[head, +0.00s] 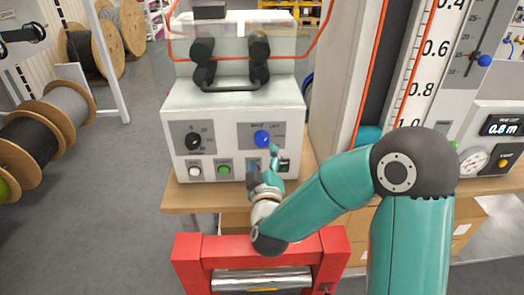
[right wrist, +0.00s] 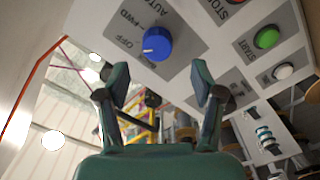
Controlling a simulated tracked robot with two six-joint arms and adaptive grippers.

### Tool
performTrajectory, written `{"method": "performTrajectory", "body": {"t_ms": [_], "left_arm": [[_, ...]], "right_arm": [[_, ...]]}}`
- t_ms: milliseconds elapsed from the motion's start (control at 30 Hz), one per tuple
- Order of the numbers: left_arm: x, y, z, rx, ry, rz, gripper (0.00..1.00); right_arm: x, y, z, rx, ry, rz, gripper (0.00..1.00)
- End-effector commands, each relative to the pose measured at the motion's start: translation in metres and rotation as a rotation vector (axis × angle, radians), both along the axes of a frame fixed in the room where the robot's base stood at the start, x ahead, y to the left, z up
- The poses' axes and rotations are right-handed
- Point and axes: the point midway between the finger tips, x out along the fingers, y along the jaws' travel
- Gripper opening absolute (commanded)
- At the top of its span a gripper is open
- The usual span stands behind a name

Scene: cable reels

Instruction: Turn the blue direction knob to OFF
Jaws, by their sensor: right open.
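The blue direction knob (head: 263,139) is on a grey plate on the front of a light control box (head: 235,120). In the right wrist view the blue knob (right wrist: 157,43) shows close up, with OFF, FWD and AUTO printed around it. Its white mark is at the lower left of its face there; which label it points to I cannot tell for sure. My right gripper (head: 265,164) is just below the knob in the head view. In the right wrist view the open fingers (right wrist: 160,80) are spread either side of the knob's line, empty and apart from it.
A black knob (head: 194,141), a white button (head: 195,171) and a green button (head: 224,169) share the panel. My right arm partly hides the panel's lower right. A red frame with a metal roller (head: 260,250) stands in front. Cable reels (head: 68,105) are at left.

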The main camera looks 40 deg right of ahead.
Motion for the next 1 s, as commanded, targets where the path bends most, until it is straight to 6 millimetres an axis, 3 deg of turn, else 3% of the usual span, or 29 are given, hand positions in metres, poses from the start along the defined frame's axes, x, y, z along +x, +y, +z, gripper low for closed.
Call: {"method": "performTrajectory", "body": {"t_ms": [467, 667, 767, 1000], "left_arm": [[0.0, 0.0, -0.001, 0.0, 0.0, 0.0, 0.0], [0.0, 0.0, -0.001, 0.0, 0.0, 0.0, 0.0], [0.0, 0.0, -0.027, 0.0, -0.001, 0.0, 0.0], [0.0, 0.0, -0.088, 0.0, 0.001, 0.0, 0.0]], "right_arm": [[-0.009, 0.005, 0.0, 0.006, -0.004, -0.001, 0.67], [-0.02, -0.006, -0.013, 0.174, -0.042, -0.069, 0.67], [-0.043, -0.009, -0.021, 0.353, -0.142, -0.139, 0.67], [-0.082, 0.026, -0.018, 0.621, -0.343, -0.112, 0.67]]}}
